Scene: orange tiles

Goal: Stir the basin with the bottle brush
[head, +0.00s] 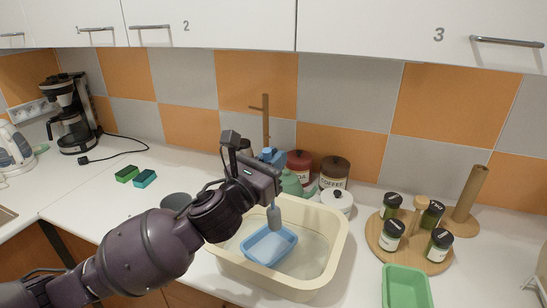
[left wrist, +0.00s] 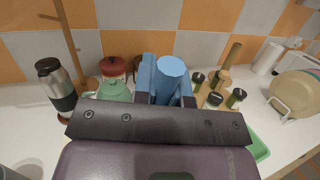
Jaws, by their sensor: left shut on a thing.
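A cream rectangular basin (head: 340,237) stands on the white counter with a blue tray (head: 257,257) inside it. My left gripper (head: 270,170) is above the basin's back left part, shut on the bottle brush. The brush's grey head (head: 274,217) hangs down over the blue tray; I cannot tell whether it touches the tray. In the left wrist view, the brush's blue handle (left wrist: 171,80) stands up between the two fingers (left wrist: 168,88). My right gripper is in neither view.
A round wooden rack (head: 408,251) with spice jars and a green tray (head: 405,288) are to the right. Two sponges (head: 144,178) lie left, with clear counter around them.

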